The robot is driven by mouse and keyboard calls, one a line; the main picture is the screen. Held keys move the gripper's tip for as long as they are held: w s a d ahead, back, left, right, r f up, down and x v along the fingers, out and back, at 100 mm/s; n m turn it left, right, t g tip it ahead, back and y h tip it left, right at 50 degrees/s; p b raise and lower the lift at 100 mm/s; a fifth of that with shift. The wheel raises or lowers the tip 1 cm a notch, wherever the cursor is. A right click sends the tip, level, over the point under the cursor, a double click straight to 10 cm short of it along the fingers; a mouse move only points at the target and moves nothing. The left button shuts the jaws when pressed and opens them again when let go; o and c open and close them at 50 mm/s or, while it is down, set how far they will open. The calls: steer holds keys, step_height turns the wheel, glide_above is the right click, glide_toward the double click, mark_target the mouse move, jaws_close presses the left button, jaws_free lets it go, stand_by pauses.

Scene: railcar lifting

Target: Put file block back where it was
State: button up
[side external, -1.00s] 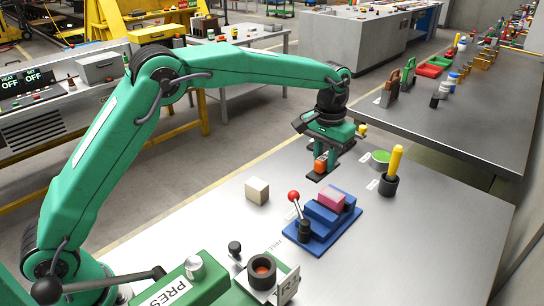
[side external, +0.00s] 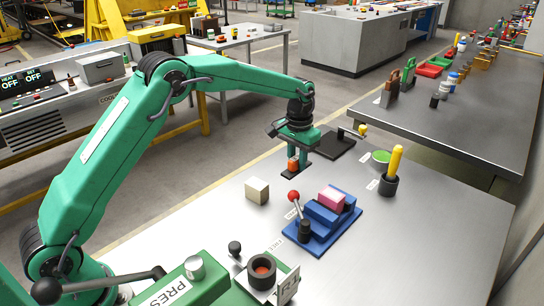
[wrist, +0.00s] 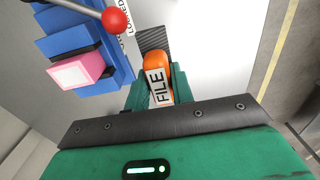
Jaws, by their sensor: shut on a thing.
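The file block is an orange piece (side external: 293,164) with a dark flat piece (side external: 288,194) below it. My gripper (side external: 296,162) is shut on the orange part and appears to hold the block above the bench. In the wrist view the orange top (wrist: 156,68) carries a white FILE label between the green fingers. A dark striped face (wrist: 153,38) shows beyond it. A dark flat pad (side external: 335,146) with a small upright post lies on the bench behind my gripper, to its right.
A blue vise (side external: 325,222) with a pink block (side external: 331,198) and a red-knobbed lever (side external: 293,196) stands in front of my gripper. A cream cube (side external: 257,190) sits to the left. A black cup (side external: 389,187) with a yellow handle and a green-topped tin (side external: 381,157) stand right.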

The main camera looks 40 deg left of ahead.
steer(key=w+a+f, duration=0.1)
steer(key=a, duration=0.1)
steer(key=w+a+f, duration=0.1)
steer(key=a+f, duration=0.1)
steer(key=w+a+f, duration=0.1)
steer(key=w+a, duration=0.1)
steer(key=a, duration=0.1)
steer(key=shift+f, duration=0.3)
steer(key=shift+f, duration=0.1)
steer(key=shift+f, duration=1.9)
steer(key=shift+f, duration=0.15)
steer(key=o, duration=1)
steer(key=shift+s, duration=0.1)
steer(key=shift+c, duration=0.2)
step_height(320, 180, up, 12)
